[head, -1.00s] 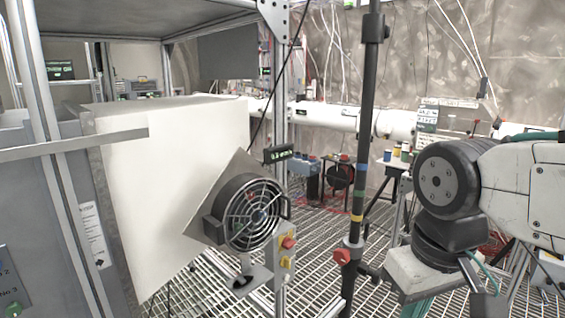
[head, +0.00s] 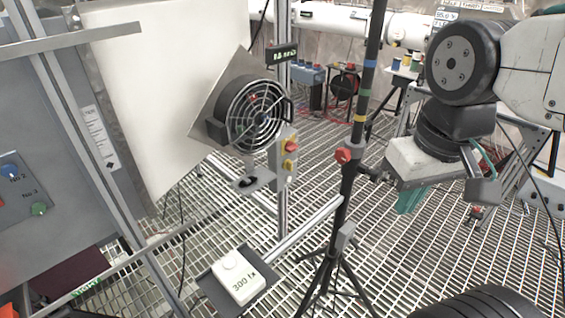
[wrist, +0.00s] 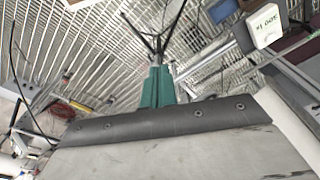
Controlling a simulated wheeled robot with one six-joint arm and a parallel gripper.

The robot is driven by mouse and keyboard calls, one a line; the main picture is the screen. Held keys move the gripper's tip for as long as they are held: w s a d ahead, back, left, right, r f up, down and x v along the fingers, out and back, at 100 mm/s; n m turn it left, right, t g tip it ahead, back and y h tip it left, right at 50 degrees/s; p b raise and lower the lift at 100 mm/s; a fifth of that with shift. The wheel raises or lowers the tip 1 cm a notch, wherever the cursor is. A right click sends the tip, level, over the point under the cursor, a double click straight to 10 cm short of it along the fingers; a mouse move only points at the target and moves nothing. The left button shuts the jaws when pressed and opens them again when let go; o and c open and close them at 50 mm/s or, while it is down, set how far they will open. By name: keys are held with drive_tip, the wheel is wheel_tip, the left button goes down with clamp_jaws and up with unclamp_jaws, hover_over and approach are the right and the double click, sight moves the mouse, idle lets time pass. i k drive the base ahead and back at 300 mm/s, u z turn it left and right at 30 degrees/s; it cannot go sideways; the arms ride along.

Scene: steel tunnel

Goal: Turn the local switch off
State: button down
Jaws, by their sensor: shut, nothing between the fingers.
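A small grey switch box (head: 286,170) with a red knob on a yellow plate (head: 290,147) is fixed to the metal post below the fan; it looks like the local switch. Its lettering and setting are too small to read. My gripper (head: 408,203) has teal fingers pointing down, to the right of the switch box and beyond the black stand in the picture. It is clear of the switch. In the wrist view my gripper (wrist: 158,72) shows its teal fingers together with nothing between them. I cannot make out the switch box in the wrist view.
A black tripod stand (head: 352,190) with a red knob rises between my gripper and the switch box. The caged fan (head: 255,112) hangs above the box. A white light meter (head: 238,280) lies low in front. A grey panel (head: 60,180) with coloured buttons is at left.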

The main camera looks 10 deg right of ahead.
sight(291, 147)
drive_tip(key=u, duration=2.75)
drive_tip(key=k, duration=1.95)
drive_tip(key=z, duration=2.35)
drive_tip(key=i, duration=0.45)
drive_tip(key=u, duration=0.05)
